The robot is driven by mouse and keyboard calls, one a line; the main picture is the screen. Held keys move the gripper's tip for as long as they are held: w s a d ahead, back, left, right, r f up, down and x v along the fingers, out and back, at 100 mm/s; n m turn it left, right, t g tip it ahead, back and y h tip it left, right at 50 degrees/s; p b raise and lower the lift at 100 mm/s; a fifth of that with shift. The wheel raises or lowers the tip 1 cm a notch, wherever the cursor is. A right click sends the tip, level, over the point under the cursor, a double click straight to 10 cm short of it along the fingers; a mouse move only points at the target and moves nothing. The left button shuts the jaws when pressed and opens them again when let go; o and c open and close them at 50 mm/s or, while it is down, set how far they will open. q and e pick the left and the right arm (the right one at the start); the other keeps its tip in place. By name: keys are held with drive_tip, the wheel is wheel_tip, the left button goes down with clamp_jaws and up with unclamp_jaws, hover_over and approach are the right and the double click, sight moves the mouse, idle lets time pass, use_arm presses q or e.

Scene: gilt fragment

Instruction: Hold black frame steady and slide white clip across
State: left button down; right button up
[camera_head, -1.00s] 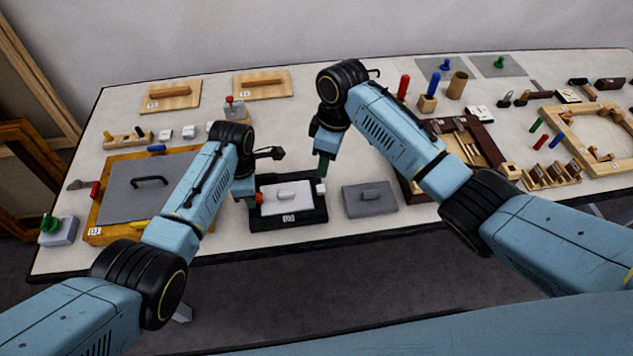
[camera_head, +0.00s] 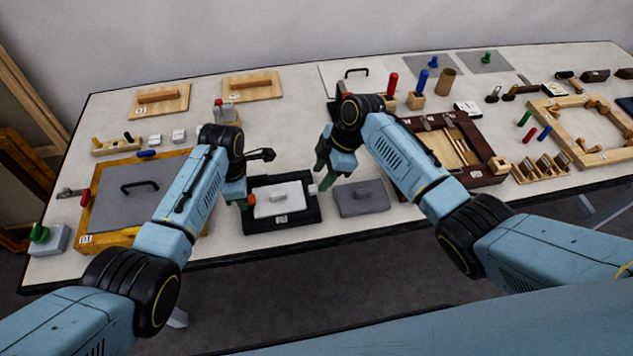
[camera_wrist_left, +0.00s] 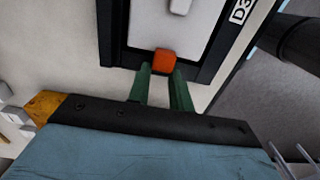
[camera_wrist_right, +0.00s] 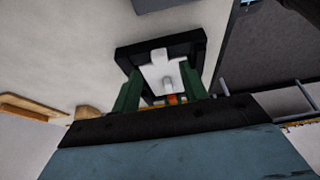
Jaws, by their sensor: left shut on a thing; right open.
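The black frame (camera_head: 262,228) lies on the table with a white panel (camera_head: 266,202) and white knob inside it. An orange block (camera_wrist_left: 164,62) sits on its left edge. My left gripper (camera_head: 245,204) is shut on this block, its green fingers on either side in the left wrist view. The small white clip (camera_head: 313,188) is at the frame's right edge; it also shows in the right wrist view (camera_wrist_right: 158,55). My right gripper (camera_head: 320,173) is open and empty, close above the clip. Whether its fingers touch the clip I cannot tell.
A grey panel (camera_head: 350,204) lies just right of the frame. A yellow-framed grey board (camera_head: 88,221) lies to the left, partly behind my left arm. A dark wooden tray (camera_head: 478,183) stands at the right, close to my right arm. The table's front edge is near the frame.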

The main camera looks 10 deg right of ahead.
sight(314, 188)
drive_tip(key=shift+x, duration=2.15)
clamp_jaws()
